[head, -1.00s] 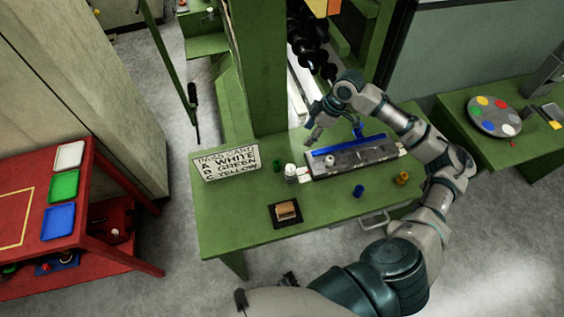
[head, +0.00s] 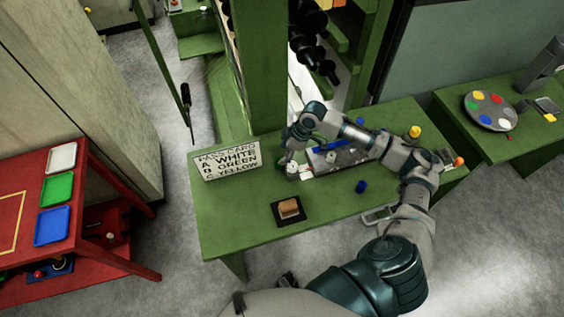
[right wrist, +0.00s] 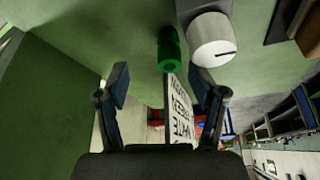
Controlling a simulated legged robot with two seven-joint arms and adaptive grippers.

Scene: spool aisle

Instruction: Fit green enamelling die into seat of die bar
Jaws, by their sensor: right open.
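The green enamelling die (right wrist: 170,50) is a small green cylinder with a hole in its end, seen in the right wrist view ahead of and between my fingertips, not gripped. In the head view I cannot make it out near my right gripper. My right gripper (right wrist: 160,88) is open; in the head view (head: 284,160) it is low over the bench, beside a white-capped cylinder. The die bar (head: 322,160), a grey bar with a blue strip, lies on the bench, partly hidden by my right arm. Its seats are unclear. My left gripper is not in view.
The white-capped grey cylinder (right wrist: 211,42) stands close beside the green die. A blue die (head: 361,187), a yellow one (head: 414,131), a part card (head: 230,160) and a black tray (head: 278,218) with a tan block are on the green bench (head: 235,205). Its front left is clear.

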